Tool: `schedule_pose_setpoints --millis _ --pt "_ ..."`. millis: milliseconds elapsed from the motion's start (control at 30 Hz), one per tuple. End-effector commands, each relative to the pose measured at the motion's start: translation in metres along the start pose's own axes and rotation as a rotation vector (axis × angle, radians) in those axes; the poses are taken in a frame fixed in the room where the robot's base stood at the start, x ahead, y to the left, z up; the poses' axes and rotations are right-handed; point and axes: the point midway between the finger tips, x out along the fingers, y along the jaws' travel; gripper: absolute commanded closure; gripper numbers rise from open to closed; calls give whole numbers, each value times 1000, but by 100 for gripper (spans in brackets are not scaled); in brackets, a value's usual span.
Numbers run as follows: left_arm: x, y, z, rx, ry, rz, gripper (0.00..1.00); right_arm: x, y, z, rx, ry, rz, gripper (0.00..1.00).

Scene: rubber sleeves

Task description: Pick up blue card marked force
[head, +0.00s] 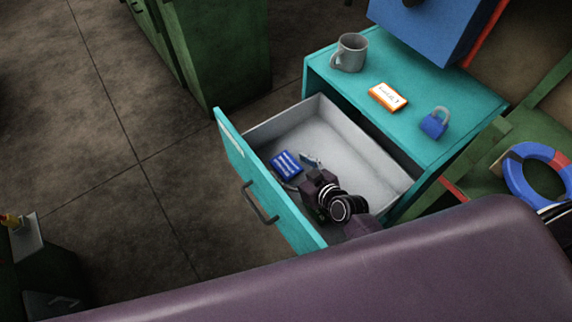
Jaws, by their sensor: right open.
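A blue card with white markings (287,164) lies inside the open drawer, near its front left corner. The markings are too small to read. My right gripper (299,172) reaches down into the drawer, its open fingers just to the right of the card and close to it. I cannot tell whether a finger touches the card. The near right part of the drawer floor is hidden by my right arm. My left gripper is not in view.
The drawer (350,140) is pulled out of a teal cabinet (400,128). On the cabinet top are a grey mug (351,52), an orange-and-white card (388,96) and a blue padlock (434,123). The drawer floor behind the gripper is clear.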

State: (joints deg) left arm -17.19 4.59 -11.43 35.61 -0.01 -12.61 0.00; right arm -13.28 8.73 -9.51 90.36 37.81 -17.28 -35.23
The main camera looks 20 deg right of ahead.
Motion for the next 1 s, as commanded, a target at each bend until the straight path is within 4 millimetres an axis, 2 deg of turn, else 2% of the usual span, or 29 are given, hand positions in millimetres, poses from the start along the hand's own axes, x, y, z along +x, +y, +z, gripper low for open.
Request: schedule_pose_setpoints --millis 67,433,767,867,1000 --pt "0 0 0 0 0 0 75 0 0 0 0 0 0 33" --pt "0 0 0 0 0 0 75 0 0 0 0 0 0 74" --pt "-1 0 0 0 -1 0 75 -2 0 -5 0 2 0 74" --pt "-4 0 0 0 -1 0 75 -6 -1 -12 2 3 -1 74" --pt "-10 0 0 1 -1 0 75 -17 0 -32 1 5 0 74"
